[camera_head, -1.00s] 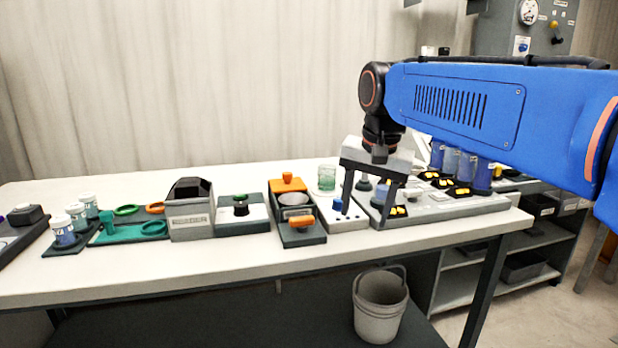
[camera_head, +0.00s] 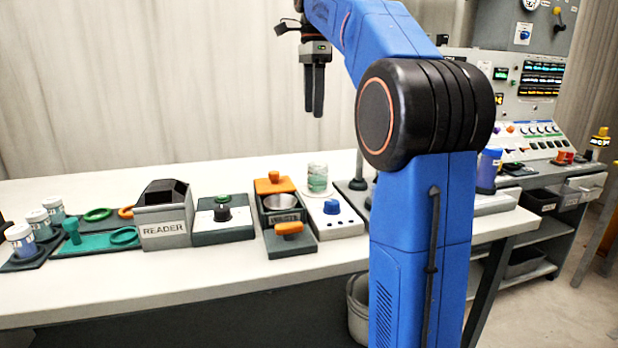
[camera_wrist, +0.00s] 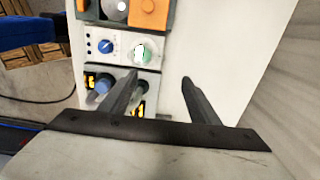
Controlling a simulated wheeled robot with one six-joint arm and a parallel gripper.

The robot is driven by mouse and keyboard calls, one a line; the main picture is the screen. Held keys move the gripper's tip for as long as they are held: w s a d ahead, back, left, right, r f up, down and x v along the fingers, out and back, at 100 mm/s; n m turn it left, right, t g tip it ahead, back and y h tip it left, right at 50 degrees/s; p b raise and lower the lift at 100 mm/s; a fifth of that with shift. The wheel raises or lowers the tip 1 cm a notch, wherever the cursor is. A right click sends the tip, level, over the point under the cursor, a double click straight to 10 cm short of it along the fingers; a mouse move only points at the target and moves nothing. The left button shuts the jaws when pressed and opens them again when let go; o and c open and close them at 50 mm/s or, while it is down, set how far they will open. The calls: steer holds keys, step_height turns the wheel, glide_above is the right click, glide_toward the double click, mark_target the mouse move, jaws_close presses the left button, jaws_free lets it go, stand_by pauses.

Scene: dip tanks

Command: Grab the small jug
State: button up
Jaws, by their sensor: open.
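A small clear vessel with green contents or markings (camera_head: 317,178), which looks like the small jug, stands upright at the back of a white unit with a blue knob. A handle on the vessel cannot be made out.
The white knob unit (camera_head: 334,219) sits right beside a dark tray with orange handles (camera_head: 290,243). A grey reader box (camera_head: 165,215) and a green-knobbed unit (camera_head: 222,217) stand further left. My arm hides much of the right bench. The bench front (camera_head: 200,275) is clear.

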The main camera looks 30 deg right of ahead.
glide_toward(313, 165)
steer(key=f, duration=0.2)
steer(key=w+d+f, duration=0.1)
steer(key=w+f, duration=0.1)
steer(key=f, duration=0.1)
steer(key=shift+d+f, duration=0.15)
steer(key=shift+f, duration=0.15)
steer(key=shift+s+f, duration=0.1)
steer(key=shift+f, duration=2.55)
steer(key=c, duration=1.3)
steer(key=shift+c, duration=0.2)
